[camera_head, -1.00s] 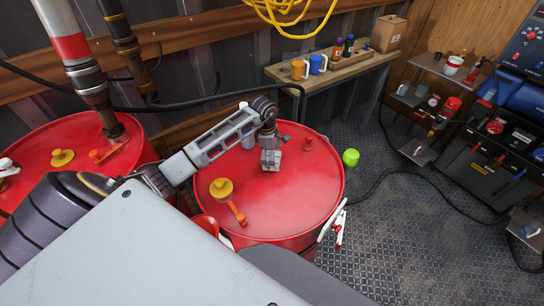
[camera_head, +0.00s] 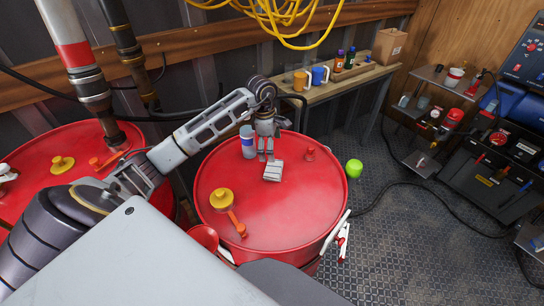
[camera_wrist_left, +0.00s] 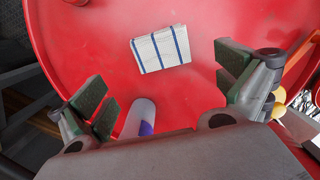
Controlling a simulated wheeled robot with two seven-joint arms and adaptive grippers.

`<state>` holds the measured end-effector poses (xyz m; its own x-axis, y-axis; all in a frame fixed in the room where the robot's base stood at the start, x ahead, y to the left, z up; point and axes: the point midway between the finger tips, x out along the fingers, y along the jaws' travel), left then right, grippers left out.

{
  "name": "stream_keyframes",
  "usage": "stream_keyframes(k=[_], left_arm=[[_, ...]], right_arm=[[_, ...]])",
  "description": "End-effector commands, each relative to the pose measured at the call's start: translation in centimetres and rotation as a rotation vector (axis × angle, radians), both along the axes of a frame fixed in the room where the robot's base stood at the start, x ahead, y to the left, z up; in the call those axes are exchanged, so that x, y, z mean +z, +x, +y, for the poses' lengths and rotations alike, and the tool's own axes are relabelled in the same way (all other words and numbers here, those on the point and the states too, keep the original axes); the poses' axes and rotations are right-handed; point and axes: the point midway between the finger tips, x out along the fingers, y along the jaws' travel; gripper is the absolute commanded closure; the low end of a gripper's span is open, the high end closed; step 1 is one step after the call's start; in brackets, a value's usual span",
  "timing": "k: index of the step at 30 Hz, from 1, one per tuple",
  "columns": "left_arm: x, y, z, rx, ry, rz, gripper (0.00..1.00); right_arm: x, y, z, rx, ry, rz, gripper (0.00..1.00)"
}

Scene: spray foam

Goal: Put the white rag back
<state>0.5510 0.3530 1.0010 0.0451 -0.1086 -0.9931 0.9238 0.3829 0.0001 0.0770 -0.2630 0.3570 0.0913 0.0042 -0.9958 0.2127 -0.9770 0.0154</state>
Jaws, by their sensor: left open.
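The white rag (camera_head: 273,171) lies folded on top of the red drum (camera_head: 300,205). In the left wrist view the rag (camera_wrist_left: 160,49) shows dark blue stripes and lies flat, beyond the fingertips. My left gripper (camera_head: 266,153) is just above and behind the rag. In the left wrist view the gripper (camera_wrist_left: 160,85) is open, its green-padded fingers wide apart with nothing between them. It looks apart from the rag. My right gripper is not in view.
A spray can (camera_head: 247,142) stands on the drum just left of my gripper. A yellow cap (camera_head: 221,199) with an orange lever and a red bung (camera_head: 310,153) also stick up there. A bench (camera_head: 335,85) with mugs and bottles stands behind. The drum's front right is clear.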

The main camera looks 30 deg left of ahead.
Motion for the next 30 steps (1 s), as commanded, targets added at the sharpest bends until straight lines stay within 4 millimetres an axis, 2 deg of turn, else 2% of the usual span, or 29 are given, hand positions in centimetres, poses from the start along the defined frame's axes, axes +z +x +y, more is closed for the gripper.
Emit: stream_keyframes(k=[9,30], left_arm=[[2.1,-0.1,0.2,0.0,0.0,0.001,0.0],[2.2,-0.1,0.2,0.0,-0.001,0.001,0.0]], right_arm=[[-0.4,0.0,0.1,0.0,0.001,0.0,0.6],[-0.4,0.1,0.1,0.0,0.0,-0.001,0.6]])
